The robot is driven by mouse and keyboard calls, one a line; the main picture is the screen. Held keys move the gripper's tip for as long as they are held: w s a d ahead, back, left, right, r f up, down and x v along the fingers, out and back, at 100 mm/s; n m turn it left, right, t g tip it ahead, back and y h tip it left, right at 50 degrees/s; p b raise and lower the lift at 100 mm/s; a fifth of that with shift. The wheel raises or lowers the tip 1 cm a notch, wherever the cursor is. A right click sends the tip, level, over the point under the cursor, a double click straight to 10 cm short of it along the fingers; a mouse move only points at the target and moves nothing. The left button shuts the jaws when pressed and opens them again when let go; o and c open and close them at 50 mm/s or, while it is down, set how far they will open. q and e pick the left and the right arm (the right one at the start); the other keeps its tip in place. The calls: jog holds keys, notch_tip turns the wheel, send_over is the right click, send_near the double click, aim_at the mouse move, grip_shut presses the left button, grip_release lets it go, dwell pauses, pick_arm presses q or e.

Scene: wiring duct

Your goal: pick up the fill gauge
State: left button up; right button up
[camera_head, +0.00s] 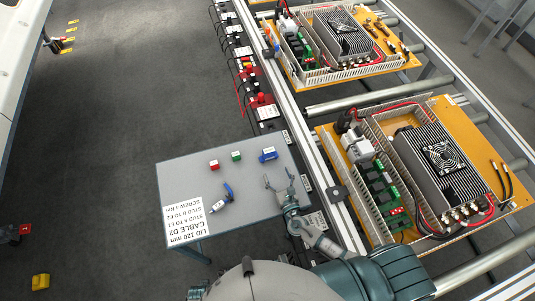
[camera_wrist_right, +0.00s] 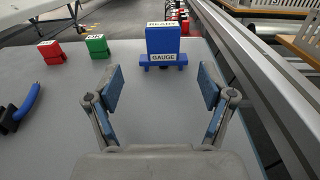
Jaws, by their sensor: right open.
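The fill gauge (camera_wrist_right: 163,42) is a blue block with a wider blue foot, labelled GAUGE, standing upright on the grey table. It also shows near the table's far right corner in the head view (camera_head: 268,155). My right gripper (camera_wrist_right: 160,85) is open and empty, with its fingers apart. The gauge stands ahead of the fingertips, roughly centred between them, and apart from them. In the head view my right gripper (camera_head: 280,182) is over the right part of the table, on the near side of the gauge. My left gripper is not in view.
A red block (camera_head: 214,165) and a green block (camera_head: 236,156) stand left of the gauge. A curved blue-handled item (camera_head: 222,200) and a printed sheet (camera_head: 187,223) lie on the grey table (camera_head: 180,180). A rail with wired panels (camera_head: 440,165) runs along the right.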

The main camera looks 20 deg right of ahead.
aim_at(270, 155)
jog(key=w, duration=0.2)
jog(key=w+d, duration=0.1)
jog(key=w, duration=0.2)
jog(key=shift+w+f, duration=0.1)
jog(key=w, duration=0.1)
jog(key=w+a, duration=0.1)
jog(key=w, duration=0.1)
jog(key=w+a, duration=0.1)
jog(key=w, duration=0.1)
jog(key=shift+w+r, duration=0.15)
jog(key=shift+r, duration=0.05)
jog(key=shift+d, duration=0.5)
jog(key=c, duration=1.3)
jog(key=shift+a, duration=0.25)
